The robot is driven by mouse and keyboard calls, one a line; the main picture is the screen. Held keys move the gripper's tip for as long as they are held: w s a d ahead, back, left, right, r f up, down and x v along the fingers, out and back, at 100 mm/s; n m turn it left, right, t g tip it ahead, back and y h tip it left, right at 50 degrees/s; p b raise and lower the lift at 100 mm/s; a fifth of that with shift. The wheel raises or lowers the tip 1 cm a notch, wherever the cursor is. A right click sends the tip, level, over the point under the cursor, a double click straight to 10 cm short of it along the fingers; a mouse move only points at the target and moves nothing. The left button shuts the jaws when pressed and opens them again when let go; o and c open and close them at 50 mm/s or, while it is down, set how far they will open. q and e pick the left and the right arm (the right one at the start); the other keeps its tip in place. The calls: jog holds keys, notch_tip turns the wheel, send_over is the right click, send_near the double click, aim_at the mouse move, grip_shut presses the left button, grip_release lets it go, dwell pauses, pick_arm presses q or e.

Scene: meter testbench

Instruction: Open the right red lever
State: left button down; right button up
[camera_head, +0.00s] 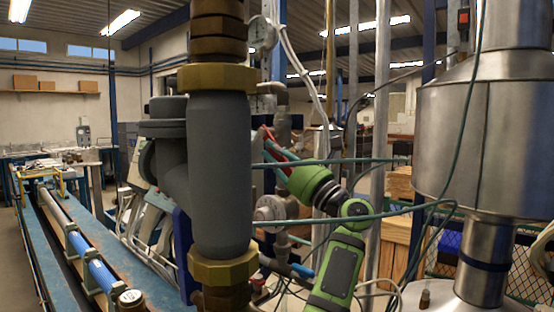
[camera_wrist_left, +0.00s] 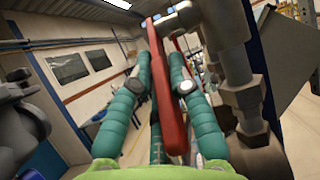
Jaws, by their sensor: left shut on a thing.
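The red lever (camera_wrist_left: 168,95) is a long bar running up through the middle of the left wrist view, between the teal fingers of my left gripper (camera_wrist_left: 160,62). My left gripper is shut on it. In the head view my left gripper (camera_head: 268,148) is beside the large grey pipe, its fingertips partly hidden behind it. Only a short red piece of the lever (camera_head: 267,134) shows there. A second red part (camera_wrist_left: 176,42) shows behind the lever in the wrist view; I cannot tell if it is a separate lever. My right gripper is not in view.
A thick grey pipe (camera_head: 220,170) with brass collars stands close in front. A large steel vessel (camera_head: 480,140) is at right. Thin green cables (camera_head: 385,213) cross near my green wrist. In the wrist view a grey pipe fitting (camera_wrist_left: 240,90) stands right of the lever.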

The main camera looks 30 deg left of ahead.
aim_at(288, 163)
pick_arm(q)
jog(key=shift+r, duration=0.1)
jog(key=c, duration=1.1)
grip_release()
jog(key=shift+a, duration=0.1)
jog(key=shift+c, duration=0.2)
jog(key=v, duration=0.7)
jog(key=shift+d, duration=0.3)
